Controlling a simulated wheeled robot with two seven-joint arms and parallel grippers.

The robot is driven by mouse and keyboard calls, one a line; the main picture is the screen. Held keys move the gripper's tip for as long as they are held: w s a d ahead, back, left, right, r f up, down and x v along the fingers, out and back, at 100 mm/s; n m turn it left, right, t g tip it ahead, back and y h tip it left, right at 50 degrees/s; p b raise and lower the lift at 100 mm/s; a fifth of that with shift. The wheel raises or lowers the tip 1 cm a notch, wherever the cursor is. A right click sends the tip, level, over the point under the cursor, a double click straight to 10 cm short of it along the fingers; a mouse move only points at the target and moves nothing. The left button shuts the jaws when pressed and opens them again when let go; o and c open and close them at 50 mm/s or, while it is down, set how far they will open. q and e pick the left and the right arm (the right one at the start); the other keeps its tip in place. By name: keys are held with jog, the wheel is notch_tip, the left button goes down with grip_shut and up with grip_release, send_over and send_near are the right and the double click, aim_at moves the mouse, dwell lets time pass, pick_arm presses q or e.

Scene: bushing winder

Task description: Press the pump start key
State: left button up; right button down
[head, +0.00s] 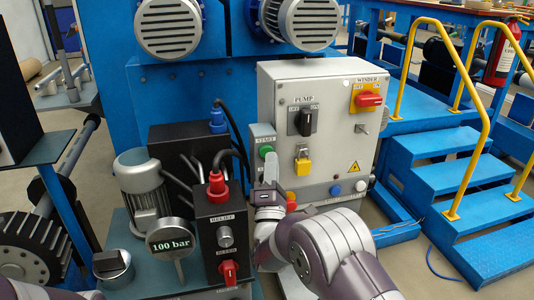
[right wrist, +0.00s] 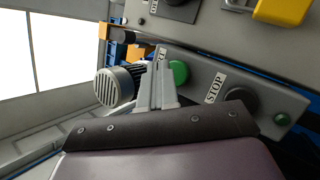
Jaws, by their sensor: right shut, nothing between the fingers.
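The pump start key is a green round button (head: 265,150) under a START label, on a grey strip at the left side of the control cabinet. It also shows in the right wrist view (right wrist: 179,73), just right of my fingers. My right gripper (head: 270,164) is shut and empty, its fingers pointing up just below and beside the button in the head view. Whether the fingertips touch it cannot be told. A dark STOP button (right wrist: 243,98) sits on the same strip. My left gripper is not in view.
The control cabinet (head: 338,158) carries a black PUMP switch (head: 301,122), a yellow padlock (head: 302,165) and a red WINDER switch (head: 368,99). Left of my right gripper stands a dark RELIEF box (head: 223,215) with a red connector. Blue steps (head: 465,205) are at the right.

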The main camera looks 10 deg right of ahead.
jog(key=shift+w, duration=0.15)
dwell(0.4)
jog(key=shift+w, duration=0.25)
jog(key=shift+w, duration=0.4)
dwell(0.6)
jog(key=shift+s, duration=0.8)
jog(key=shift+s+p, duration=0.1)
jog(key=shift+p, duration=0.25)
jog(key=s+p, duration=0.1)
jog(key=s, duration=0.4)
jog(key=shift+d+p, duration=0.1)
jog(key=shift+p, duration=0.25)
